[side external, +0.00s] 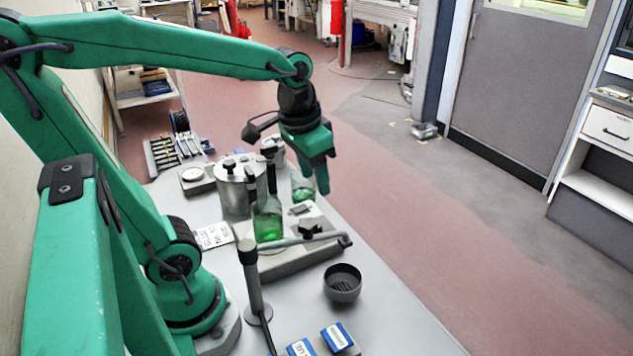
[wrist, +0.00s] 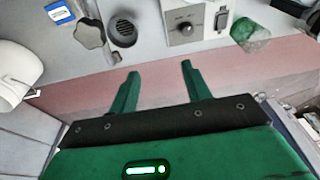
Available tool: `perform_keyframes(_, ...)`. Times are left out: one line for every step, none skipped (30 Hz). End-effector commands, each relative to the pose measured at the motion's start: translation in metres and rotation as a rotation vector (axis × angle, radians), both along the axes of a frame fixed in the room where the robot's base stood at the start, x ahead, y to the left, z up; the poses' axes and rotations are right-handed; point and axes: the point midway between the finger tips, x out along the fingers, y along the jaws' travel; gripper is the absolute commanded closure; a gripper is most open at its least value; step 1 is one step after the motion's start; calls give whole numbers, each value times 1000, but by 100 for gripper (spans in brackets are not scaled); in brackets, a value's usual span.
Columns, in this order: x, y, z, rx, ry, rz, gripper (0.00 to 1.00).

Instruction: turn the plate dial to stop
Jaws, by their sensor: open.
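The plate dial (wrist: 186,29) is a round dark knob on a light grey square panel at the top of the wrist view. Small lettering is printed above it, too small to read, and I cannot tell its exact setting. My gripper (wrist: 158,67) is open and empty, its two fingers apart and short of the dial in the picture. In the side external view my gripper (side external: 322,180) points down above the far side of the bench, beside the flasks. The dial cannot be made out clearly there.
A flask of green liquid (side external: 267,222) stands near a metal pot (side external: 236,190); another green flask (side external: 303,187) is close to my gripper. A stand with a horizontal rod (side external: 285,245) crosses in front. A dark bowl (side external: 342,284) and blue-white boxes (side external: 337,337) lie nearer. Floor at right is clear.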

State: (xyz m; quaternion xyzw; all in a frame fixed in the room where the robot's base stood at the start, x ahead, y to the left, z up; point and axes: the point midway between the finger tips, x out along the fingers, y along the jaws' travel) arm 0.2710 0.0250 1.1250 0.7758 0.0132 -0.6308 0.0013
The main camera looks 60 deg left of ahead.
Motion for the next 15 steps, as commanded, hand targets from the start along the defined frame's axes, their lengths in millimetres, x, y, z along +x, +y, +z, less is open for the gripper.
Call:
perform_keyframes(6,4,-4,-2,34,5,52)
perform_keyframes(9,6,-6,-4,52,7,52)
perform_keyframes(13,8,-8,-5,75,9,52)
perform_keyframes(16,10,-10,-7,92,10,52)
perform_keyframes(18,12,-13,-8,110,11,52)
perform_keyframes(22,15,-15,-10,132,13,52)
perform_keyframes(25,17,-18,-13,150,13,52)
perform_keyframes(28,19,-20,-16,166,15,52)
perform_keyframes(31,22,-24,-18,191,17,52)
perform_keyframes(34,24,-26,-21,206,18,52)
perform_keyframes(37,26,-29,-24,224,19,52)
perform_keyframes(40,29,-33,-28,247,20,52)
perform_keyframes(42,32,-36,-31,265,21,52)
perform_keyframes(45,34,-39,-35,281,23,52)
perform_keyframes(48,37,-44,-39,304,24,52)
